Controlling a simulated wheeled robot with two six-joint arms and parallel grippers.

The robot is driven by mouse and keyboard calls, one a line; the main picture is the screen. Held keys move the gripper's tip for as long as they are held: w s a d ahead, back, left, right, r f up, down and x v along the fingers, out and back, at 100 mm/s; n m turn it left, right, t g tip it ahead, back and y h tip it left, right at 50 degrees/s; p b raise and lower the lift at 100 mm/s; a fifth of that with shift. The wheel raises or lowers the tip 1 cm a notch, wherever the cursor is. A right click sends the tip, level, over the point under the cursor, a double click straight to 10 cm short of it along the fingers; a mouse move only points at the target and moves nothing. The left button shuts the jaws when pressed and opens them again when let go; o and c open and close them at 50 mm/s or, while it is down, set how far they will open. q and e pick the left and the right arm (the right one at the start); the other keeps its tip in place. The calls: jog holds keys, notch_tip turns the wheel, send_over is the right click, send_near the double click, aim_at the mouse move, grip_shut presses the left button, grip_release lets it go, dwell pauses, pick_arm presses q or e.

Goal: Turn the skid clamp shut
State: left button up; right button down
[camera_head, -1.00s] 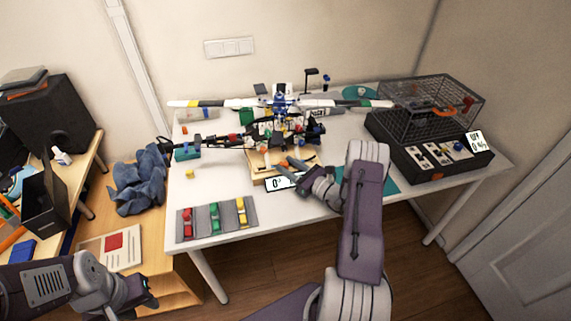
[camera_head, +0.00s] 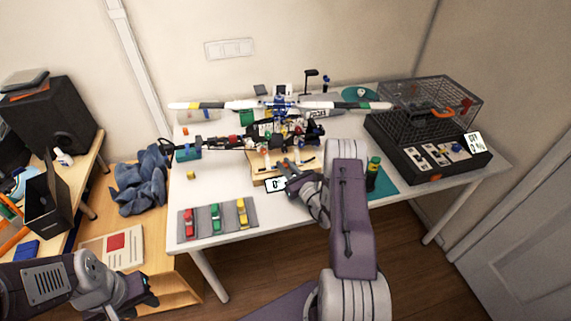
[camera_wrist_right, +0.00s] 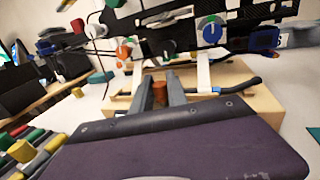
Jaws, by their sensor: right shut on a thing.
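The model helicopter (camera_head: 280,128) stands on a wooden block (camera_head: 258,172) in the middle of the table. In the right wrist view, its black skid bars (camera_wrist_right: 240,84) run across the wooden block (camera_wrist_right: 245,103), with white uprights (camera_wrist_right: 204,75) above them. My right gripper (camera_head: 284,165) is at the front of the block. Its fingers, also in the right wrist view (camera_wrist_right: 161,84), are shut on a small orange-brown knob (camera_wrist_right: 160,94), apparently the skid clamp. My left gripper (camera_head: 150,293) hangs low at the left, away from the table; its jaws are unclear.
A grey mat (camera_head: 203,228) with red, green and yellow parts lies at the front left. A dark green bottle (camera_head: 373,172) stands on a teal mat (camera_head: 385,186) right of my right arm. A wire cage (camera_head: 428,98) and black box stand at the right.

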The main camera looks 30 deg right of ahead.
jog(key=shift+r+m+h, duration=0.1)
jog(key=shift+m+h, duration=0.6)
jog(key=shift+h, duration=0.4)
jog(key=c, duration=1.3)
grip_release()
jog(key=s, duration=0.9)
jog(key=shift+a, duration=0.25)
